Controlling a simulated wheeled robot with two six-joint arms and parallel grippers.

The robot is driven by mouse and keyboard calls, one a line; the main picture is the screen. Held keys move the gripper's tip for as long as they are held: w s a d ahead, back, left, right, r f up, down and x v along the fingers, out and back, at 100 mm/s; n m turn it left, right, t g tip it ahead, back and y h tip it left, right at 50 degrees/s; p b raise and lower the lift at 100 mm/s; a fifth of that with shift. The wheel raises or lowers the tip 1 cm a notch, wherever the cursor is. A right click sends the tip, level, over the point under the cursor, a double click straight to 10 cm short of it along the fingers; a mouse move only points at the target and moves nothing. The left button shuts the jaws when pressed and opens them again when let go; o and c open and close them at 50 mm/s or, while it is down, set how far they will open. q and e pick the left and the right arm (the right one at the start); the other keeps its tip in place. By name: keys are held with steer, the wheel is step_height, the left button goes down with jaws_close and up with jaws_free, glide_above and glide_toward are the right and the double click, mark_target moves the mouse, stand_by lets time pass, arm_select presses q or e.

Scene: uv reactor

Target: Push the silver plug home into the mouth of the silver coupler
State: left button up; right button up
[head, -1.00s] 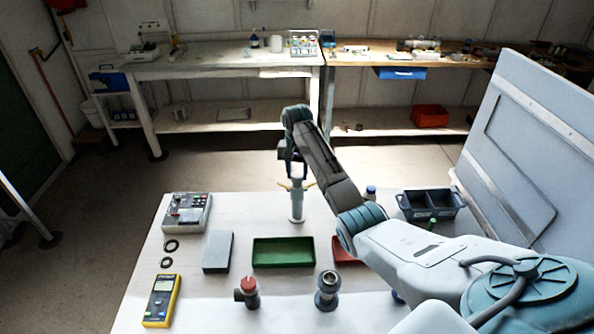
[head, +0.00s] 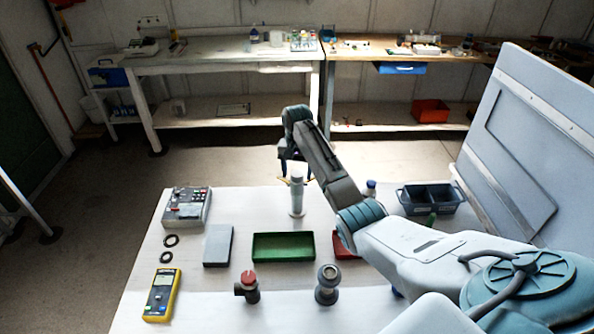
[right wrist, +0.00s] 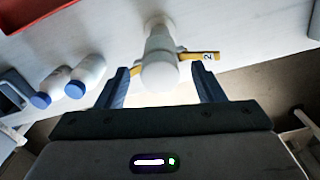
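The silver coupler (head: 297,205) stands upright on the white table as a pale column; in the right wrist view its body (right wrist: 158,44) has yellow levers and a tag marked 2. The silver plug (right wrist: 160,76) shows as a pale round end in line with the coupler, nearest the camera. How deep it sits in the mouth cannot be told. My right gripper (head: 296,170) is above the column. In the right wrist view, its blue fingers (right wrist: 162,88) are apart, with a gap on both sides of the plug. My left gripper is not in view.
A green tray (head: 283,247), a red tray (head: 345,246) partly behind my arm, and a grey block (head: 218,246) lie nearby. Dark fittings (head: 327,285) stand in front. A divided bin (head: 430,198) and white bottles (right wrist: 88,72) are close on the right side of the table.

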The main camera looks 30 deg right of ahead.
mark_target(297, 173)
step_height(297, 173, up, 5)
steer(key=b, duration=0.2)
steer(key=shift+w+f+b, duration=0.1)
steer(key=shift+f+b, duration=0.05)
steer(key=shift+b, duration=0.15)
step_height(297, 173, up, 6)
steer(key=p, duration=0.3)
stand_by(0.3)
